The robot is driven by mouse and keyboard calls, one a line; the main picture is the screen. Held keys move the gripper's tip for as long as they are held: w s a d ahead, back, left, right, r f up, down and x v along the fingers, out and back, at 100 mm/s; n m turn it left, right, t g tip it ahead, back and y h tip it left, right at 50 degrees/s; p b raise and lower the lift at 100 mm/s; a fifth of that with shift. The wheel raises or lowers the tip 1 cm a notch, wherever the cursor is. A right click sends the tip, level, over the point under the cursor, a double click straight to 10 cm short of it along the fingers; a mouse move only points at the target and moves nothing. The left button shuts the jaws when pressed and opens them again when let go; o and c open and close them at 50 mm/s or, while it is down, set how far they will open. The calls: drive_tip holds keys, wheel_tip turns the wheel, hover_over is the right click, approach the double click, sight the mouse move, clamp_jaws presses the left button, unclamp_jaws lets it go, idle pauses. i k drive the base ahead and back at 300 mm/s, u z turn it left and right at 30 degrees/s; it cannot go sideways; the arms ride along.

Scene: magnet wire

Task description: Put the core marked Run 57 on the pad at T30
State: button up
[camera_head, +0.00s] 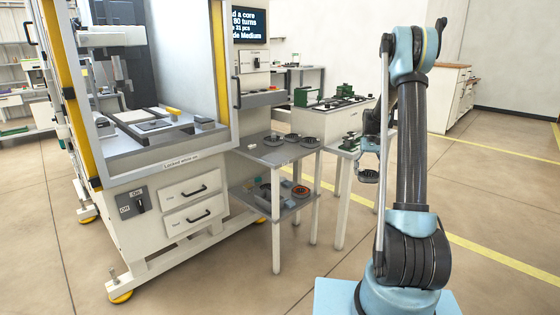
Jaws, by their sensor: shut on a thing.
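My gripper (369,168) is right of the middle, in front of the small table with green fixtures. It is shut on a dark round core (368,178), held in the air below the wrist. No Run 57 mark can be read on it at this size. Several more dark round pieces, such as this one (310,142), lie on the top of the grey side stand (262,153). No label T30 can be read, and I cannot tell which spot is its pad.
A large white machine (150,205) with yellow posts stands at the left. The stand's lower shelf (268,210) holds several loose parts, one orange (300,191). Green fixtures (310,95) sit on a bench behind. A white cabinet (450,97) stands at the back right. The right floor is clear.

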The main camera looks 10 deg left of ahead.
sight(275, 158)
drive_tip(key=k, duration=0.95)
drive_tip(key=u, duration=0.65)
drive_tip(key=i, duration=0.65)
